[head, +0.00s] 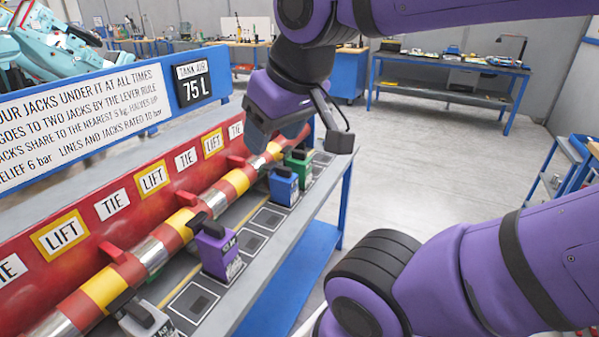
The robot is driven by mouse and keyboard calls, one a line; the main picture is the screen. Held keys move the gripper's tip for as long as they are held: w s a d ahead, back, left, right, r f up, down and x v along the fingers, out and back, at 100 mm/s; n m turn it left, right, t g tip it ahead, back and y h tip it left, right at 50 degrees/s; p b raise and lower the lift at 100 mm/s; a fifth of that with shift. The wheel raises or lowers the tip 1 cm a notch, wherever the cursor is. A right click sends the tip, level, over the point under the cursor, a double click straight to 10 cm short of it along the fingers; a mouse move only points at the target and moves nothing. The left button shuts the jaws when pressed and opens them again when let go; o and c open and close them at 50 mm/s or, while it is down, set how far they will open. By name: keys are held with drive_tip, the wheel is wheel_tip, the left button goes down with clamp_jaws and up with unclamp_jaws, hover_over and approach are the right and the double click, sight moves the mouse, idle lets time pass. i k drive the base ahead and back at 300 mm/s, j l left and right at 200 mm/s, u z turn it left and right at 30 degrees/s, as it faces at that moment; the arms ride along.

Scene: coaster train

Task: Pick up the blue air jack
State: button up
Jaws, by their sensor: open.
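The blue air jack (283,186) stands on the grey bench beside the red and yellow striped bar, between a purple jack and a green jack. A dark part sits on its top. My gripper (278,132) hangs above and slightly left of the blue jack, pointing down, with a visible gap between them. It is open, and no object shows in it. Its fingertips are partly hidden by the gripper body and overlap the bar in the picture.
The purple jack (216,250) stands nearer, the green jack (299,167) just beyond. A grey jack (145,318) is at the bottom edge. The striped bar (150,252) runs along the red panel (90,245). Empty marked squares (250,241) lie on the bench. Floor on the right is clear.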

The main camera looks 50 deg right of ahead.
sight(283, 185)
drive_tip(key=i+l, duration=0.1)
drive_tip(key=l, duration=0.4)
drive_tip(key=i+l, duration=0.1)
drive_tip(key=l, duration=0.4)
drive_tip(key=i+l, duration=0.1)
drive_tip(key=l, duration=0.4)
drive_tip(key=i+l, duration=0.1)
drive_tip(key=l, duration=0.4)
drive_tip(key=i+l, duration=0.1)
drive_tip(key=l, duration=0.4)
drive_tip(key=i+l, duration=0.1)
drive_tip(key=l, duration=0.4)
